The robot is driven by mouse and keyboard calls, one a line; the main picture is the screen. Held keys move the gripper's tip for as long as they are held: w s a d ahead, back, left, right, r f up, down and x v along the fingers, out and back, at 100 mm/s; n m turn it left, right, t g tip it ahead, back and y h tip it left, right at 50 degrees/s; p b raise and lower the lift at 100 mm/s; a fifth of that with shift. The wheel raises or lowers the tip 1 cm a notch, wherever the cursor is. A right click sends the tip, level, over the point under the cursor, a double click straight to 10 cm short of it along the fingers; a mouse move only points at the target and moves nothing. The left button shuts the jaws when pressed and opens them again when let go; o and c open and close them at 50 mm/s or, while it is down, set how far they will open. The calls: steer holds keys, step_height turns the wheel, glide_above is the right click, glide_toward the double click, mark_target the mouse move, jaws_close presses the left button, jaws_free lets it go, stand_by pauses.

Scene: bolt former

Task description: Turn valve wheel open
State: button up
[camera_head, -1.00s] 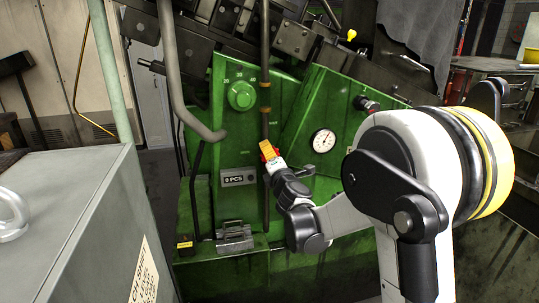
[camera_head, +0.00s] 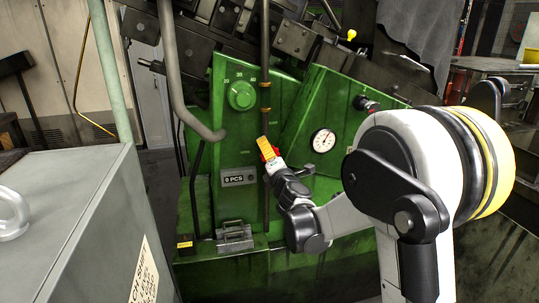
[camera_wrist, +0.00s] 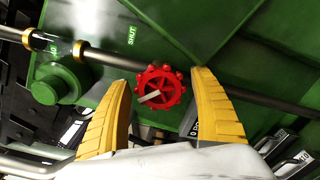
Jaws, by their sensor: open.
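The red valve wheel (camera_wrist: 160,88) has a scalloped rim and a pale pointer mark. In the wrist view it sits in front of my open gripper (camera_wrist: 161,105), between the two yellow fingers and a little beyond their tips. I cannot tell whether a finger touches it. A "SHUT" label is on the green panel near the wheel. In the head view my gripper (camera_head: 263,146) is at the vertical pipe, and only a bit of the red wheel (camera_head: 269,151) shows beside the yellow finger; the rest is hidden.
The green machine (camera_head: 225,135) carries a round green dial (camera_head: 241,95), a white gauge (camera_head: 323,140) and a counter (camera_head: 238,178). A vertical pipe (camera_head: 265,110) runs by the wheel. A thick grey pipe (camera_head: 177,90) is to the left. A grey cabinet (camera_head: 70,215) stands at front left.

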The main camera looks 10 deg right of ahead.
steer(key=s, duration=1.2)
